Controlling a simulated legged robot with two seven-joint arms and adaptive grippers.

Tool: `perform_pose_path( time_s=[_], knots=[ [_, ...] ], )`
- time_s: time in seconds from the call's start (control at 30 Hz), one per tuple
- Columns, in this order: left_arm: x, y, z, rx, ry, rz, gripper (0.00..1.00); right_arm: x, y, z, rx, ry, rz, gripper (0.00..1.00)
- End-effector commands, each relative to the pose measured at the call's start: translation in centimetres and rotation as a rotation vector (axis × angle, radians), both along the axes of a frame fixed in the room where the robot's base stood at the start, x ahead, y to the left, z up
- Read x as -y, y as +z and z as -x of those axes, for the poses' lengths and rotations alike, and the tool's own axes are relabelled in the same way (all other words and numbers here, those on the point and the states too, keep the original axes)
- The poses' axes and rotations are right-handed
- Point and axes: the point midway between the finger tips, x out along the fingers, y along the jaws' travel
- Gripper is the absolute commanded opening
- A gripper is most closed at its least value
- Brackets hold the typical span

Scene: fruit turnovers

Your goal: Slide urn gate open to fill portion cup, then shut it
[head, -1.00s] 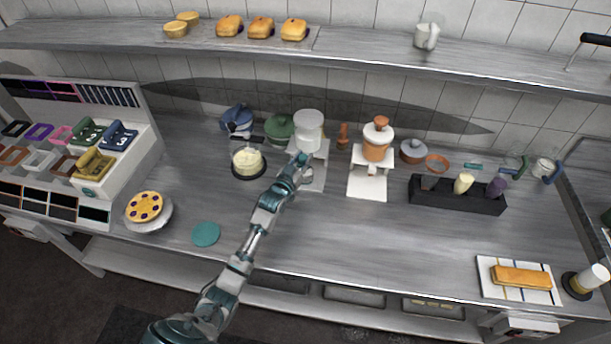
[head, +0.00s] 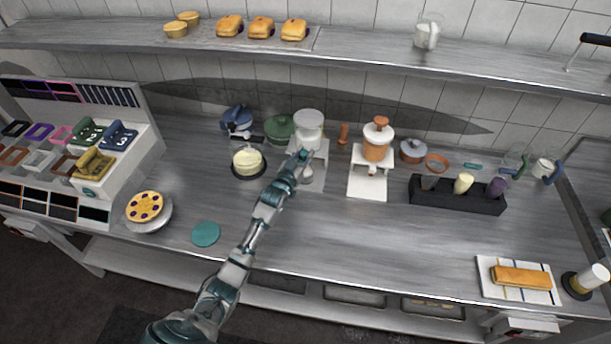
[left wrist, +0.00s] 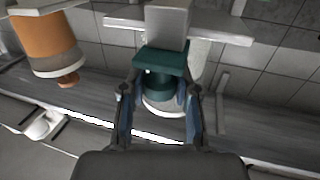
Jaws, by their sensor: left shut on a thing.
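A white urn (head: 308,122) stands on its white stand at the back of the counter, left of an orange-topped one. My left gripper (head: 303,156) is at the front of this urn, below its body. In the left wrist view, which shows the urns upside down, my left gripper (left wrist: 158,98) is shut on a teal block, seemingly the urn gate (left wrist: 160,60). The white urn body (left wrist: 163,106) shows behind the fingers. A small pale shape (head: 307,173) beneath the gripper may be the portion cup; its contents cannot be seen. My right gripper is out of view.
The orange urn (head: 376,147) on a white stand is close on the right. A cream-filled dark bowl (head: 235,172) and a green pot (head: 280,128) are on the left. The front middle of the counter (head: 340,235) is clear.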

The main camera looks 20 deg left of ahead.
Motion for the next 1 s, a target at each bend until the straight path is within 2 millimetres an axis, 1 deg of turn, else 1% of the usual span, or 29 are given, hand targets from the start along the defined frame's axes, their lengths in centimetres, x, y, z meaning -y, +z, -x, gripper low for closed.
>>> perform_pose_path(
  time_s=[0.03, 0.07, 0.1, 0.2, 0.47, 0.57, 0.7, 1.0],
  knots=[
    [0.1, -0.7, 0.1, -0.014, -0.001, 0.0, 0.0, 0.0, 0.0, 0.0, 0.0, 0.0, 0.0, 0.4],
    [0.1, -0.7, 0.1, -0.014, -0.001, 0.001, 0.0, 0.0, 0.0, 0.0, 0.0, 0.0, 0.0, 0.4],
    [0.1, -0.7, 0.1, -0.014, -0.001, 0.001, 0.41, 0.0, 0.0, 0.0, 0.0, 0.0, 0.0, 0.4],
    [0.1, -0.5, 0.1, -0.011, -0.001, 0.0, 0.64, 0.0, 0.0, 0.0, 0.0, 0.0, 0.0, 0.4],
    [0.0, -0.1, 0.2, -0.004, 0.0, 0.0, 0.64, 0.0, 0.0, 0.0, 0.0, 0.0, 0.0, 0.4],
    [0.0, 0.0, 0.6, -0.004, 0.0, 0.0, 0.64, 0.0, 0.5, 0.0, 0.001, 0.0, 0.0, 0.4],
    [-0.1, 0.3, 2.0, -0.004, 0.0, 0.0, 0.64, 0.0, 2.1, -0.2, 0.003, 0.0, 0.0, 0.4],
    [-0.1, 0.4, 5.3, -0.002, 0.0, 0.0, 0.64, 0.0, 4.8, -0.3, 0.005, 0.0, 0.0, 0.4]
  ],
)
